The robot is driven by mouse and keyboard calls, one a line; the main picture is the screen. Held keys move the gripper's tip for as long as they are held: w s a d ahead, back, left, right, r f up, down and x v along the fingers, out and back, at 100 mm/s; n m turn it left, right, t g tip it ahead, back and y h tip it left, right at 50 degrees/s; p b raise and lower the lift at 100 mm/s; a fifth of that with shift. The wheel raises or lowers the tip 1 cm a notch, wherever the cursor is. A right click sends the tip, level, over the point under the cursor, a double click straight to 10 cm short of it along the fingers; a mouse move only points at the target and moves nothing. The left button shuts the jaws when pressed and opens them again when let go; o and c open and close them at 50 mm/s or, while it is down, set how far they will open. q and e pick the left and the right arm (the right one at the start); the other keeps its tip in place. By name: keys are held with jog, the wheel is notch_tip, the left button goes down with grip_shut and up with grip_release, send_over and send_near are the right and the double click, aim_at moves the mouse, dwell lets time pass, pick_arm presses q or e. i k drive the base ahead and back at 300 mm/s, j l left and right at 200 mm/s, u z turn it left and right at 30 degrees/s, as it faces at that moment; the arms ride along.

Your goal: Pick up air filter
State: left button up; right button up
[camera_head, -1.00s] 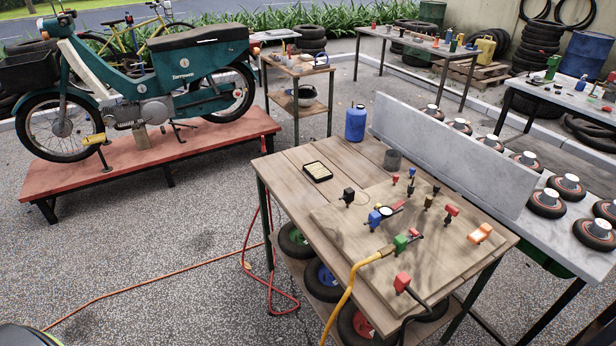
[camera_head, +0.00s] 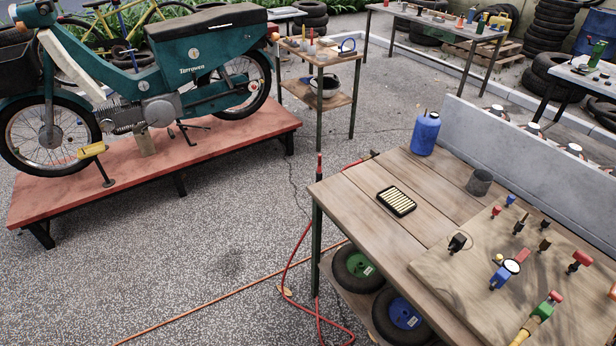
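The air filter (camera_head: 396,201) is a small dark-framed rectangle with pale yellow pleats. It lies flat on the wooden workbench (camera_head: 350,206), near the bench's left part. Nothing covers it. Neither of my grippers shows in the head view.
A blue bottle (camera_head: 425,134) and a grey cup (camera_head: 479,182) stand behind the filter. A board (camera_head: 455,275) with several fittings lies to its right. A red hose (camera_head: 288,262) hangs by the bench's left leg. A teal moped (camera_head: 180,75) stands on a red platform (camera_head: 150,170). Open paving lies between.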

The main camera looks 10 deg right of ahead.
aim_at(400, 205)
jog(key=i+j+u, duration=0.25)
jog(key=i, duration=0.25)
jog(key=i+j+u, duration=0.2)
jog(key=i, duration=0.3)
jog(key=i+j+u, duration=0.1)
jog(key=i+u, duration=0.15)
jog(key=i, duration=0.3)
jog(key=i+z, duration=0.25)
jog(key=z, duration=0.15)
jog(key=i+j+z, duration=0.1)
jog(key=i+z, duration=0.15)
jog(key=z, duration=0.2)
jog(key=i+j+z, duration=0.15)
jog(key=z, duration=0.25)
jog(key=i+j+z, duration=0.25)
jog(key=z, duration=0.2)
jog(key=i+j+z, duration=0.1)
jog(key=z, duration=0.35)
jog(key=i+j+z, duration=0.2)
jog(key=z, duration=0.3)
jog(key=i+j+z, duration=0.1)
jog(key=z, duration=0.35)
jog(key=j+z, duration=0.45)
jog(key=l, duration=0.1)
